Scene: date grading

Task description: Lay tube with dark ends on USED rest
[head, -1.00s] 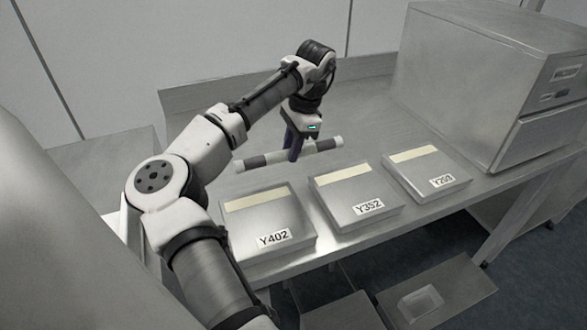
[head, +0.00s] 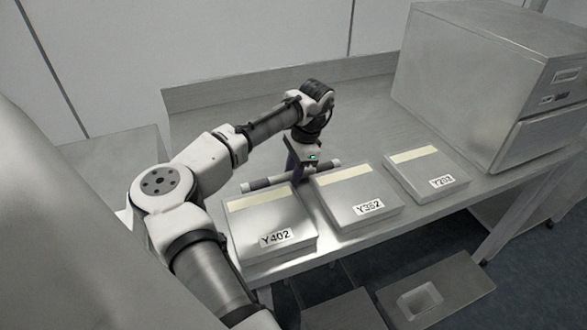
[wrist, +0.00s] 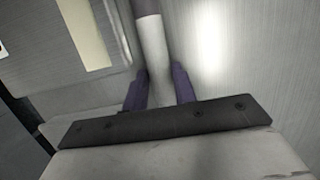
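A tube (head: 283,178) with a pale middle, dark bands towards both sides and small pale tips lies level just behind the boxes on the table. My gripper (head: 298,181) points down and is shut on its pale middle. In the wrist view the tube (wrist: 151,40) passes between my two dark fingers, with a dark band at the top edge. I cannot tell whether the tube touches the table or a support. No rest marked USED can be made out.
Three flat boxes stand along the front of the metal table: Y402 (head: 270,218), a middle one (head: 357,188) and a right one (head: 427,171). A large metal cabinet (head: 470,75) stands at the right. The table behind the tube is clear. A lower surface (head: 450,290) holds a small dish.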

